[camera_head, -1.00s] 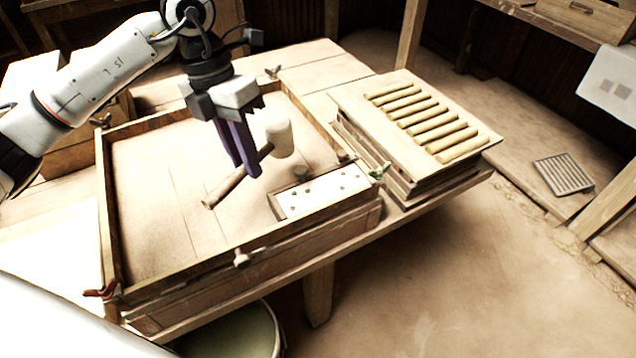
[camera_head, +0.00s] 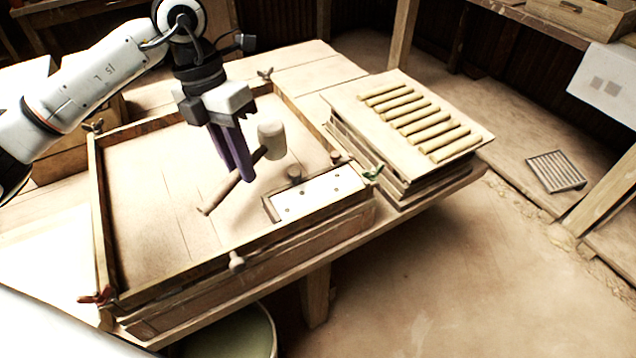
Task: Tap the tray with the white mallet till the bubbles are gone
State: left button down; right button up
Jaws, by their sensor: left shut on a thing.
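The white mallet (camera_head: 272,140) has a pale head and a brown wooden handle. My left gripper (camera_head: 244,172) is shut on its handle and holds it over the tray, with the head toward the upper right and the handle end toward the lower left. I cannot tell for sure whether it is clear of the surface. The tray (camera_head: 95,205) is a wide wooden frame with a flat, pale inside. A white plate with small dark dots (camera_head: 318,194) lies in its right front corner. I make out no other bubbles. My right gripper does not show.
A stack of boards with several pale rolls (camera_head: 350,107) stands right of the tray on the wooden table (camera_head: 300,62). A green bucket (camera_head: 235,335) stands below the front edge. Small clamps and knobs (camera_head: 236,261) stick out around the frame. A grate (camera_head: 556,171) lies at far right.

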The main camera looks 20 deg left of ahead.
aim_at(251, 201)
pick_arm(q)
notch_tip(251, 201, down, 6)
jog(key=b, duration=0.4)
jog(key=shift+r, duration=0.15)
jog(key=shift+r+p, duration=0.35)
jog(key=shift+r, duration=0.2)
notch_tip(251, 201, up, 5)
jog(key=p, duration=0.3)
jog(key=shift+f+p, duration=0.15)
jog(key=shift+p, duration=0.2)
jog(key=shift+f, duration=0.15)
notch_tip(251, 201, down, 6)
jog(key=b, duration=0.4)
jog(key=shift+b, duration=0.4)
jog(key=shift+r+p, duration=0.55)
jog(key=shift+r, duration=0.1)
notch_tip(251, 201, up, 5)
jog(key=p, duration=0.3)
jog(key=shift+f+p, duration=0.2)
jog(key=shift+p, duration=0.1)
jog(key=shift+f, duration=0.15)
